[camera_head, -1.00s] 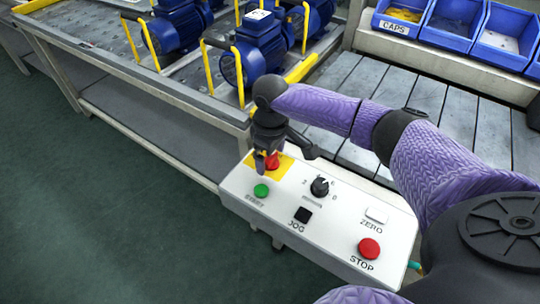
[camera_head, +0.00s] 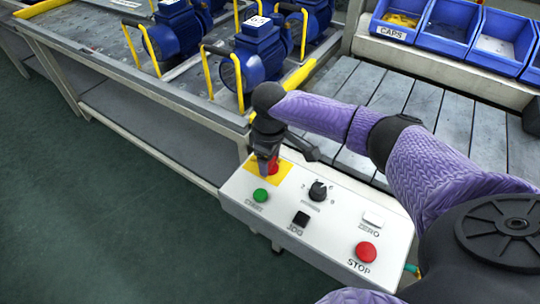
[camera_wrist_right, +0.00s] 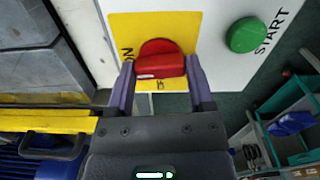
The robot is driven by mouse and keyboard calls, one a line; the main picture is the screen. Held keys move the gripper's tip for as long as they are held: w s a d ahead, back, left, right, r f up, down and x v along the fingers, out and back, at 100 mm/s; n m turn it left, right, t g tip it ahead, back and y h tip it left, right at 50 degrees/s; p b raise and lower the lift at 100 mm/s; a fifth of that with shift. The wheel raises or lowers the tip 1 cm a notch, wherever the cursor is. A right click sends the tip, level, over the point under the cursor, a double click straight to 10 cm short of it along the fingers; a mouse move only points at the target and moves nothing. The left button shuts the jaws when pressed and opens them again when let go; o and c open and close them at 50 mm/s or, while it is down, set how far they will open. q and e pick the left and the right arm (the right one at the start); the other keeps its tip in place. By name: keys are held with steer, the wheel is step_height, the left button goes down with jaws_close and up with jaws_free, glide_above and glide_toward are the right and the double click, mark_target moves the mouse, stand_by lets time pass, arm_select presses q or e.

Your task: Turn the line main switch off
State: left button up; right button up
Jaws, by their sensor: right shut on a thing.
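The line main switch is a red rotary handle (camera_wrist_right: 160,64) on a yellow plate (camera_wrist_right: 190,28) marked ON, seen in the right wrist view. In the head view the red handle (camera_head: 272,166) shows on the far left corner of the white control panel (camera_head: 330,225), partly hidden by my gripper. My right gripper (camera_head: 265,168) reaches down onto it. In the right wrist view the fingers (camera_wrist_right: 160,80) stand on either side of the red handle, shut on it. My left gripper is not in view.
Near the switch are a green START button (camera_head: 261,195), a black selector knob (camera_head: 318,190), a black JOG button (camera_head: 301,219), a white ZERO button (camera_head: 373,218) and a red STOP button (camera_head: 366,252). Blue pumps (camera_head: 262,55) with yellow handles stand behind; blue bins (camera_head: 450,22) are at upper right.

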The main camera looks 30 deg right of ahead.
steer(key=shift+r+n+p, duration=0.2)
steer(key=shift+n+p, duration=0.5)
steer(key=shift+n, duration=0.1)
steer(key=shift+n+p, duration=0.6)
steer(key=shift+n, duration=0.3)
steer(key=n+p, duration=0.1)
steer(key=n, duration=0.2)
steer(key=shift+f+n, duration=0.1)
steer(key=shift+n, duration=0.2)
steer(key=n+p, duration=0.1)
steer(key=n, duration=0.3)
steer(key=shift+n, duration=0.3)
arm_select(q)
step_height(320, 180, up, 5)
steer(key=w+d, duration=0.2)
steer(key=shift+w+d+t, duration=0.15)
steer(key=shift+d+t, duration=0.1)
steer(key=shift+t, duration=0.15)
arm_select(e)
steer(key=n, duration=0.4)
steer(key=shift+n, duration=0.4)
